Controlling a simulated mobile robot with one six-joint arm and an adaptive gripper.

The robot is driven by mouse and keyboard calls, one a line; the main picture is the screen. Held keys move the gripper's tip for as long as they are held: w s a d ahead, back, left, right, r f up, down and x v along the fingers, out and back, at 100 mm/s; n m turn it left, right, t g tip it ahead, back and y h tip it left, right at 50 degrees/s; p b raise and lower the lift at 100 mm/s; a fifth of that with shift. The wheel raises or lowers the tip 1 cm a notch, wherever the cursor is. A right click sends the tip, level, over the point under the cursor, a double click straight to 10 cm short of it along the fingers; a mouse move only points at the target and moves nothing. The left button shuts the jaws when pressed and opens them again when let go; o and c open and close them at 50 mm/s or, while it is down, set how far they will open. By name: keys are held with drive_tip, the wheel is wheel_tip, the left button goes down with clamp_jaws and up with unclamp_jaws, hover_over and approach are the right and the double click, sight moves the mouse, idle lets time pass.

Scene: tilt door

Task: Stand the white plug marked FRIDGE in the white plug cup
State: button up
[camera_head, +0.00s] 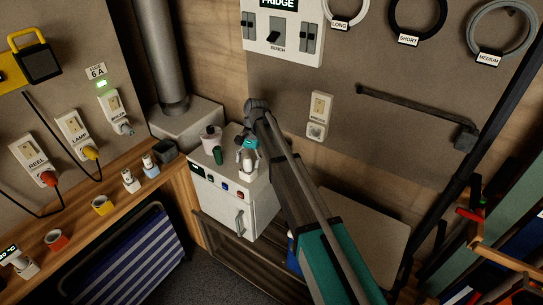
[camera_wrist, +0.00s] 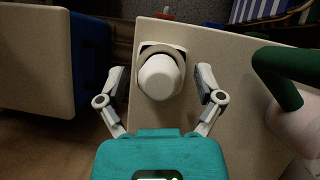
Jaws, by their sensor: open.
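My gripper (camera_head: 247,148) is over the top of the small white cabinet at the middle of the head view. In the wrist view my gripper (camera_wrist: 160,88) is open, with one finger on each side of a white rounded piece (camera_wrist: 160,77). This piece is apart from both fingers and has a tan collar and a dark edge behind it. The head view shows a white piece (camera_head: 248,173) below my fingers. No FRIDGE mark is readable on it, so I cannot tell whether it is the plug. On the wooden shelf stands another white piece (camera_head: 130,181), possibly the white cup.
A green-handled thing (camera_wrist: 290,80) is close to my right finger in the wrist view. A white roll (camera_head: 210,137) stands at the cabinet's back. Yellow (camera_head: 102,205) and red (camera_head: 57,240) cups and a blue-based white piece (camera_head: 151,168) are on the shelf. A FRIDGE switch panel (camera_head: 285,30) hangs above.

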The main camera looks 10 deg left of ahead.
drive_tip(key=shift+r+p, duration=4.9)
drive_tip(key=shift+r, duration=0.1)
drive_tip(key=w+d+f+t+h+b, duration=0.1)
drive_tip(key=d+f+t+h+b, duration=0.1)
drive_tip(key=d+t+b, duration=0.4)
drive_tip(key=w+d+f+m+t+h+b, duration=0.1)
drive_tip(key=w+d+f+t+h+b, duration=0.1)
drive_tip(key=d+t+h+b, duration=0.2)
drive_tip(key=shift+w+d+f+t+h+b, duration=0.25)
drive_tip(key=shift+d+t+b, duration=1.55)
drive_tip(key=shift+d+t, duration=1.9)
drive_tip(key=shift+a, duration=0.1)
